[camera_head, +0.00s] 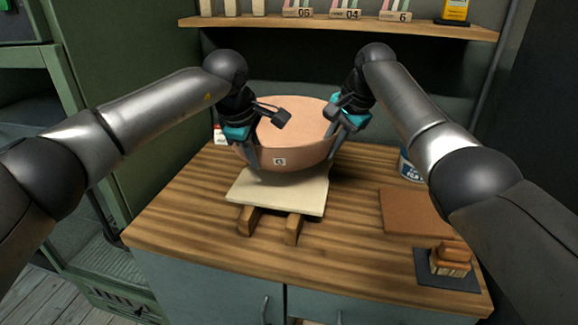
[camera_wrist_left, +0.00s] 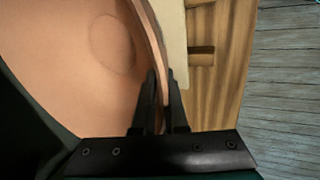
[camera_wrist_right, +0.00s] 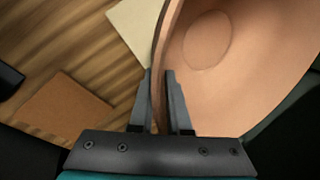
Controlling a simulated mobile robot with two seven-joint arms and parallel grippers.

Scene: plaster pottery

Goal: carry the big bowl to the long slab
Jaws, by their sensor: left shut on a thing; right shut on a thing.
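The big bowl (camera_head: 290,139) is a wide terracotta bowl with a small numbered label on its front. It is upright over a cream slab (camera_head: 285,192) on the wooden counter; I cannot tell whether it touches the slab. My left gripper (camera_head: 256,160) is shut on the bowl's left wall, and the left wrist view shows the rim between its fingers (camera_wrist_left: 160,100). My right gripper (camera_head: 338,140) is shut on the bowl's right wall, and the right wrist view shows the rim between its fingers (camera_wrist_right: 160,100). The bowl's inside looks empty. I cannot tell which board is the long slab.
The cream slab rests on two wooden blocks (camera_head: 293,229). A brown flat board (camera_head: 413,211) lies to the right, near a dark mat (camera_head: 428,282) with small stacked brown pieces (camera_head: 450,260). A blue-and-white tub (camera_head: 409,166) stands behind the board. A shelf (camera_head: 350,27) runs above the counter's back.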

